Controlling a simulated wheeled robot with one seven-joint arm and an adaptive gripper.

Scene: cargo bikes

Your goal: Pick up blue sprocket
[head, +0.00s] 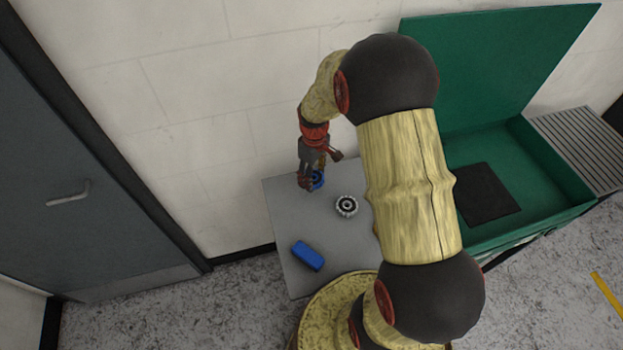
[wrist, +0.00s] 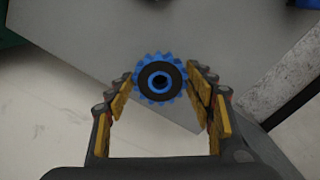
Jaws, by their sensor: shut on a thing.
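The blue sprocket (wrist: 176,80) has a toothed blue rim and a dark ring around its centre hole. In the wrist view it sits between the tips of my two fingers, and both touch its sides. My gripper (wrist: 165,84) is shut on it. In the head view my gripper (head: 310,181) is over the far left part of the grey table (head: 285,225). The sprocket (head: 317,179) shows there partly hidden by the fingers. I cannot tell whether it touches the table.
A grey sprocket-like part (head: 346,205) and a blue block (head: 308,255) lie on the table. An open green box (head: 555,165) with a dark mat (head: 486,193) stands to the right. A wall is close behind the table, and a grey door (head: 85,160) is at left.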

